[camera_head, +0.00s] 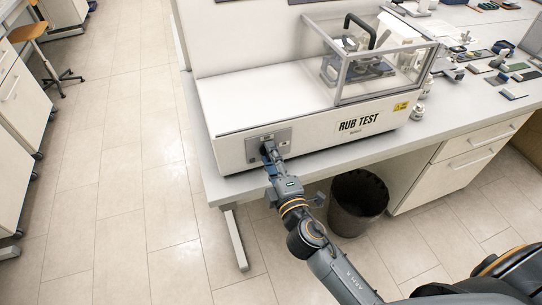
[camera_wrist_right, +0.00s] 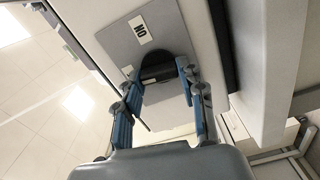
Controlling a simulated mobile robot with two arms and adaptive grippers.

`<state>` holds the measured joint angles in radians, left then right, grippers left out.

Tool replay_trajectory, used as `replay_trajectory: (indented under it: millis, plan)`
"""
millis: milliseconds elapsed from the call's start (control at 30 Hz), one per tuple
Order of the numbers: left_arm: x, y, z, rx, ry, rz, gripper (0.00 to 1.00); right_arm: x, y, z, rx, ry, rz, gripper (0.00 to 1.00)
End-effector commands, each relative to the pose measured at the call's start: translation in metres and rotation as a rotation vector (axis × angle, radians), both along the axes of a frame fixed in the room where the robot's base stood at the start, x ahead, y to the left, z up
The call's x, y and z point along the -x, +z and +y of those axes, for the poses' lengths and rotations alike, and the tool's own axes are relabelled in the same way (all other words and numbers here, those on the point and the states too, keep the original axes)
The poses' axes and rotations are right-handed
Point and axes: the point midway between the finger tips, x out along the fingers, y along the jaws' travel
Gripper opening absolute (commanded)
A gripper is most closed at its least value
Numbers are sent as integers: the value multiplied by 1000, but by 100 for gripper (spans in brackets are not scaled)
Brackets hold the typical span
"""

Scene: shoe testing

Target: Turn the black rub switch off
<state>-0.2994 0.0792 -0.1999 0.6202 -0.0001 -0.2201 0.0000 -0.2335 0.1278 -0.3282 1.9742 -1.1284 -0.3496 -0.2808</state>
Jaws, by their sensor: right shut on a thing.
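The black rub switch (camera_wrist_right: 158,62) sits on a grey panel (camera_wrist_right: 118,42) on the front of the white rub test machine (camera_head: 235,103). An ON label shows beside the switch in the right wrist view, turned over in the picture. My right gripper (camera_head: 268,150) reaches the panel from the front. Its blue-grey fingers stand on either side of the switch and are shut on it. In the head view the gripper hides most of the switch. My left gripper is not in view.
A clear cover (camera_head: 385,65) stands on the machine's right half. The machine rests on a light bench (camera_head: 212,180). A black bin (camera_head: 357,203) stands on the floor beneath. Small samples and tools lie on the bench at right.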

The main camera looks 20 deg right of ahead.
Motion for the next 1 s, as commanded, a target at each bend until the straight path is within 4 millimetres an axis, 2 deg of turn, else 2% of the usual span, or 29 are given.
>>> replay_trajectory:
  millis: [333, 867, 900, 1000]
  plan:
    - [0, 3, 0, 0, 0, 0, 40, 0, -1, 1, 135, 1, -4, 8]
    - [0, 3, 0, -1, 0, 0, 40, 0, -1, 0, 161, 1, -5, 8]
    - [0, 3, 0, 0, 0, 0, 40, 0, -1, 0, 161, 1, -5, 43]
    - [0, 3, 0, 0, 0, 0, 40, 0, -1, 0, 160, 1, -5, 62]
